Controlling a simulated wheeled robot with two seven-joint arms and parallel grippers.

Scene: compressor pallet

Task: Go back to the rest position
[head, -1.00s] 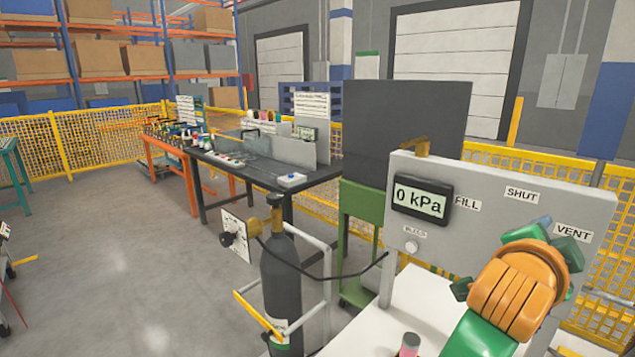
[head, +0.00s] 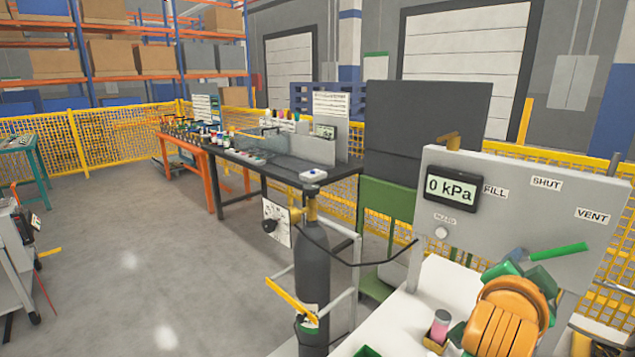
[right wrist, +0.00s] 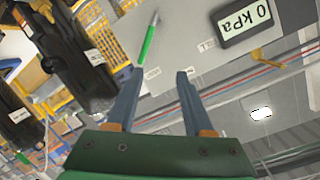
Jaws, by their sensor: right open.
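My right gripper (head: 512,262) is in front of the lower right of the grey gauge panel (head: 480,165). In the right wrist view its two fingers (right wrist: 160,75) stand apart with nothing between them. A valve lever with a green handle (head: 558,251) lies just up and right of the gripper, nearly level, below the VENT label. The green handle also shows in the right wrist view (right wrist: 148,40), beyond the fingertips and apart from them. The display (head: 451,189) reads 0 kPa. My left gripper is out of view.
A dark gas cylinder (head: 312,275) stands on a cart, with a black hose running to the panel. A small pink-topped bottle (head: 440,325) stands on the white surface (head: 405,315) close left of my right arm. Open floor (head: 150,260) lies to the left.

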